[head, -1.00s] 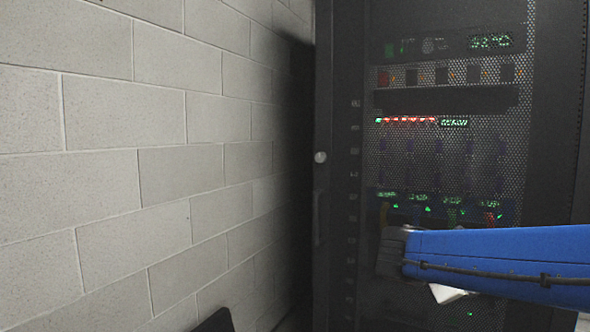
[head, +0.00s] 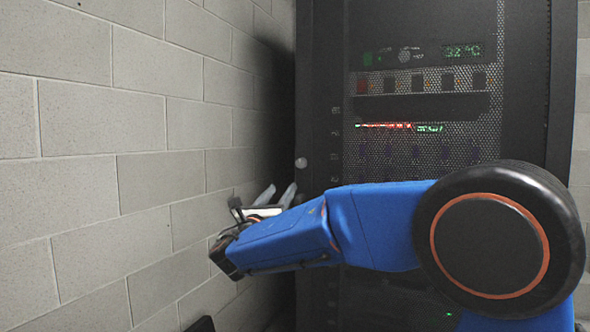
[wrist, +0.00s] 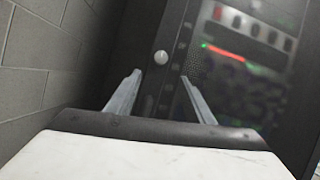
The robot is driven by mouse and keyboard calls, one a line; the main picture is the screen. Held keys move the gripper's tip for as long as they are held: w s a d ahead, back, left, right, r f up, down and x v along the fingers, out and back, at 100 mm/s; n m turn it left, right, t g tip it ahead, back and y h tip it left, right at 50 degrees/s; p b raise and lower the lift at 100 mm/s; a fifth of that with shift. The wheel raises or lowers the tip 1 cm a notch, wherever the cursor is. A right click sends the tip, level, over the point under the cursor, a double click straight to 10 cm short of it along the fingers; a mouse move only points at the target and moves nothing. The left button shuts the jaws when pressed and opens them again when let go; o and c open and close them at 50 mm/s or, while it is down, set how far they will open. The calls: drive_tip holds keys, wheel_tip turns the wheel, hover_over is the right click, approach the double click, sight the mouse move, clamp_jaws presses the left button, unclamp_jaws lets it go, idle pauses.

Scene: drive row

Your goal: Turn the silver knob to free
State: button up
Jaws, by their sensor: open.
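The silver knob (head: 301,163) is a small round pale knob on the dark left edge of the rack cabinet (head: 322,120). In the wrist view the knob (wrist: 161,57) shows ahead of the fingers, a little above their tips and roughly between them. My gripper (head: 279,192) is open and empty, below and left of the knob in the head view. Its two grey fingers also show in the wrist view (wrist: 160,75), spread apart. The fingers look apart from the knob. Any mark on the knob is too small to read.
A pale block wall (head: 100,150) stands close on the left of the cabinet. The mesh front holds a red light strip (head: 385,126), a green display (head: 462,51) and a row of small square modules (head: 417,83). My blue arm covers the lower front.

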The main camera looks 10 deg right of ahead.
sight(300, 165)
drive_tip(key=x, duration=1.5)
drive_tip(key=shift+w+d, duration=0.15)
drive_tip(key=shift+d, duration=0.1)
drive_tip(key=c, duration=1)
